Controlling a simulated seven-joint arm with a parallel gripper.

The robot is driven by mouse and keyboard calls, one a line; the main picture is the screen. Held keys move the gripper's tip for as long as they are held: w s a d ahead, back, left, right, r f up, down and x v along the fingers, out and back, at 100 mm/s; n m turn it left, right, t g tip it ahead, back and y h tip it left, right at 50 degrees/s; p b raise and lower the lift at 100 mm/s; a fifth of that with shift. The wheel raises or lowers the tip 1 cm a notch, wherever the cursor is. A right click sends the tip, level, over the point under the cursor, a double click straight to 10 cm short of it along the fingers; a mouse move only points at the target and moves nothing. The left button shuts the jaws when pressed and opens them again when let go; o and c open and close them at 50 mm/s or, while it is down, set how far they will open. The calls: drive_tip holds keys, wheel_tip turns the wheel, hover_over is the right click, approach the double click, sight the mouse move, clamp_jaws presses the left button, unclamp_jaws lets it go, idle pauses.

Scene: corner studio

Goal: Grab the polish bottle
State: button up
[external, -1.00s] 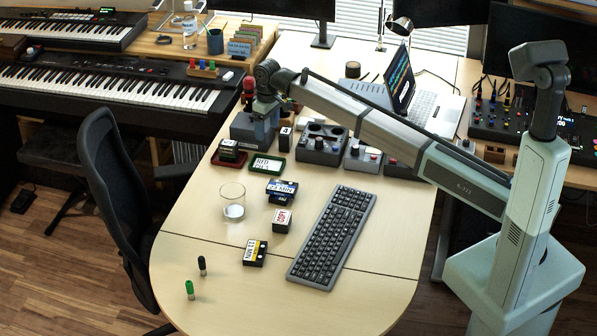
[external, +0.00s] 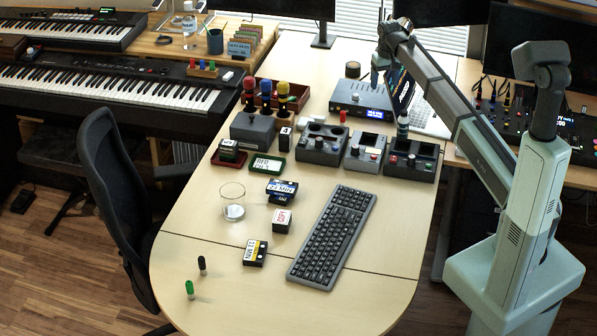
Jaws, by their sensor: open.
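A clear bottle with a pale cap (external: 190,30) stands on the wooden desk at the far left, well away from my gripper. A small bottle-like item with a dark top (external: 403,124) stands among the boxes at the right of the main desk. No label is readable on either, so I cannot tell which is the polish bottle.
Below my gripper is a box with a blue display (external: 361,105). Several grey control boxes (external: 320,144) stand in front of it, with a red tray of colored-top items (external: 285,92) to the left. A glass (external: 232,203) and keyboard (external: 333,238) are nearer.

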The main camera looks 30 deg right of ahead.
sight(400, 113)
drive_tip(key=s+d+m, duration=0.1)
drive_tip(key=s+m, duration=0.1)
drive_tip(key=m, duration=0.1)
drive_tip(key=s+d+m, duration=0.1)
drive_tip(key=s+m, duration=0.1)
drive_tip(key=s+d+m, duration=0.1)
drive_tip(key=s+m, duration=0.2)
drive_tip(key=shift+m, duration=0.3)
drive_tip(key=shift+s+a+m, duration=0.1)
drive_tip(key=shift+s+m, duration=0.05)
drive_tip(key=shift+m, duration=0.65)
drive_tip(key=m, duration=0.5)
drive_tip(key=shift+s+m+g, duration=0.15)
drive_tip(key=shift+m+g, duration=0.15)
wheel_tip(400, 113, down, 8)
drive_tip(key=shift+f, duration=0.25)
drive_tip(key=shift+d+f, duration=0.15)
drive_tip(key=shift+f, duration=1.2)
drive_tip(key=shift+d+f, duration=0.15)
drive_tip(key=shift+f, duration=1.2)
drive_tip(key=shift+c, duration=0.4)
